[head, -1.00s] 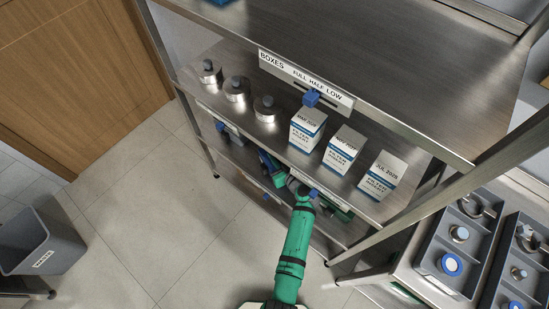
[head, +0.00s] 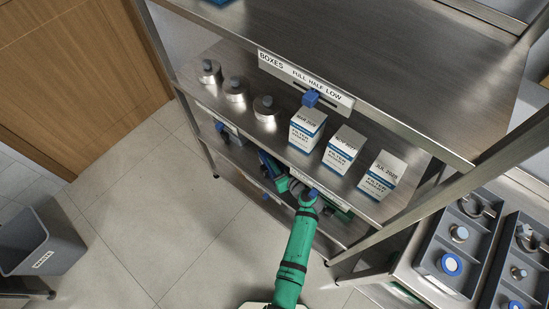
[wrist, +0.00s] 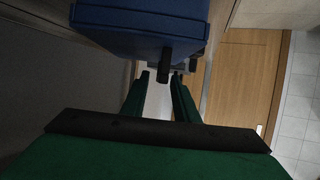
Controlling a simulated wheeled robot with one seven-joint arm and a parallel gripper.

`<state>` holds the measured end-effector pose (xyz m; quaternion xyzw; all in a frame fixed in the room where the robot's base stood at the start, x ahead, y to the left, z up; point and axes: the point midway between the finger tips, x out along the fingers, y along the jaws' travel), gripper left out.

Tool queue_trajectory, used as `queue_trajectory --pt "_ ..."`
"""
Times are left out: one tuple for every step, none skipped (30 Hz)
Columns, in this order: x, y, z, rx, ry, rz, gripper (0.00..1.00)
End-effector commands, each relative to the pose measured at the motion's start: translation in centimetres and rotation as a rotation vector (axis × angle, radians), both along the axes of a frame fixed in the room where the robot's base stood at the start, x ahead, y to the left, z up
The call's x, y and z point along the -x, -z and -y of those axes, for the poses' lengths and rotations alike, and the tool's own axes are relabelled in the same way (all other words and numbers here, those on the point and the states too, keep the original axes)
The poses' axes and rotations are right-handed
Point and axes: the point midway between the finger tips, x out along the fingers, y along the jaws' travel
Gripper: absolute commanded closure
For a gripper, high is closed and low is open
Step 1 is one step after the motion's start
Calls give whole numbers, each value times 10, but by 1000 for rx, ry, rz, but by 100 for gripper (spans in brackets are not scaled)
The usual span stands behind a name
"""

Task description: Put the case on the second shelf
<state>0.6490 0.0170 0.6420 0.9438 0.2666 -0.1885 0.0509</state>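A blue case (wrist: 140,28) with a dark handle (wrist: 165,66) fills the top of the wrist view. In the head view a blue piece, which looks like the same case (head: 266,163), shows on a level below the white boxes, partly hidden by the shelf above and my gripper. My green gripper (wrist: 161,76) has its two fingers apart, with the handle showing between their tips. I see no firm contact. In the head view my gripper (head: 290,187) reaches in under the shelf of boxes, and its fingertips are hard to make out.
The shelf below (head: 335,182) holds metal cylinders (head: 236,91) and white filter boxes (head: 343,150). A rack post (head: 440,202) stands right of my arm. Grey trays (head: 450,250) lie right; a grey bin (head: 25,245) stands left.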

Motion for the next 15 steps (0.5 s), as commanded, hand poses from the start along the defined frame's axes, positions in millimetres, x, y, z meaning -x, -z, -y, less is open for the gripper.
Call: queue_trajectory --pt "9 -3 5 0 2 0 73" --pt "13 -5 8 0 2 0 73" --pt "20 -9 12 0 2 0 73" --pt "25 -11 15 0 3 -1 73" --pt "30 -14 18 0 2 0 73" --pt "36 -17 22 -1 3 -1 73" --pt "41 -19 25 0 3 -1 73" --pt "45 -21 28 -1 3 -1 73" --pt "50 -24 31 0 2 0 73" --pt "54 -25 33 -1 2 -1 73" --pt "58 -27 35 0 1 0 73" --pt "62 -30 38 0 2 0 73" --pt "65 -31 40 0 1 0 73" --pt "67 -33 41 -1 0 0 73" --pt "70 -34 43 -1 0 0 73"
